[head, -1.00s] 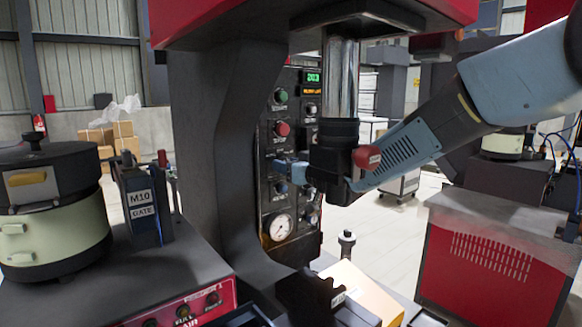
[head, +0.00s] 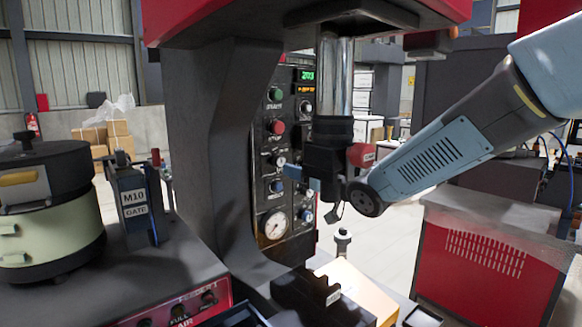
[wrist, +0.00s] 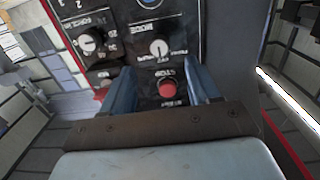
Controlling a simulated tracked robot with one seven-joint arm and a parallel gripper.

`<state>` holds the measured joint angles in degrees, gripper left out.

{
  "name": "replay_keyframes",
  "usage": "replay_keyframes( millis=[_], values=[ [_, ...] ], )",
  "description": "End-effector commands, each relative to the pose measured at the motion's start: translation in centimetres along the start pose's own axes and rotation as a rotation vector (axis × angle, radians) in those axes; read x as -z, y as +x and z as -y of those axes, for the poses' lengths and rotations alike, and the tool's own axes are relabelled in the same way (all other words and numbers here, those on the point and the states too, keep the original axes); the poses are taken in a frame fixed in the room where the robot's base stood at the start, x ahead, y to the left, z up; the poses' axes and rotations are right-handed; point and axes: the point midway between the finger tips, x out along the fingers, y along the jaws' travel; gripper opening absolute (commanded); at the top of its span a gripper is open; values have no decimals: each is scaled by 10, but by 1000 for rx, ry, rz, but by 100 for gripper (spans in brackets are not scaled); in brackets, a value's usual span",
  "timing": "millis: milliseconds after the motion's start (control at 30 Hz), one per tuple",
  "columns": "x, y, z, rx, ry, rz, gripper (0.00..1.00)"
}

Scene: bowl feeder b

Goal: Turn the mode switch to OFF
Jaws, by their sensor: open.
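The mode switch is a round knob with a pale pointer (wrist: 158,48) on the dark control panel, below the blue button and above the red stop button in the wrist view. Its pointer lies roughly along the picture's vertical; its exact setting is hard to read. In the head view the same knob (head: 280,160) shows small, under the red button. My gripper (wrist: 161,78) is open, with its two blue fingers facing the panel either side of the red button's column. In the head view my gripper (head: 303,178) is right of the knob, and the press column partly hides it.
The red stop button (wrist: 168,88) lies close between my fingers in the wrist view. A force dial (wrist: 90,42) is beside the switch. A pressure gauge (head: 275,226) is lower on the panel. The press column (head: 337,80) stands close to my arm.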

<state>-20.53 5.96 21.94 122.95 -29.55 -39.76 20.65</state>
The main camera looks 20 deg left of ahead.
Motion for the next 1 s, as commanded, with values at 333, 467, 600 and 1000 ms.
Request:
replay_keyframes(
  millis=[333,467,600,1000],
  values=[
    [0,-52,1,-1,-1,0,61],
    [0,-60,1,0,-1,0,61],
    [0,-63,1,1,-1,0,61],
    [0,-74,-15,-59,-13,31,61]
  ],
)
